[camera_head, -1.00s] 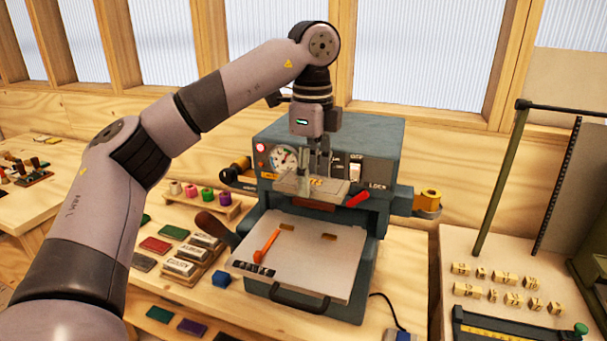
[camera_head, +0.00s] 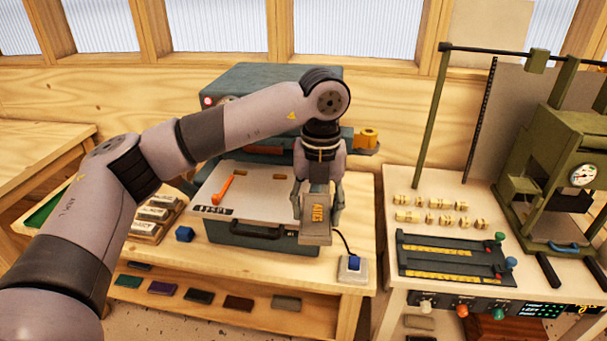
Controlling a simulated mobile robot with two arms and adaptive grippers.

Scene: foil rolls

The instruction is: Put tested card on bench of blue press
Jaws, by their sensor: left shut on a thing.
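My left gripper (camera_head: 319,203) is shut on a grey-brown card (camera_head: 315,232) with gold lettering, which hangs below the fingers, its face toward the camera. The card is in front of the front right corner of the blue press (camera_head: 270,235) and covers part of it. I cannot tell how high it is above the wooden bench (camera_head: 350,215). The press's pale plate (camera_head: 260,205) is pulled out, with an orange-red handle (camera_head: 223,189) lying on it. My left arm hides much of the press's upper body. My right gripper is not in view.
A second table at right holds brass type (camera_head: 437,203) and a green press (camera_head: 560,150).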

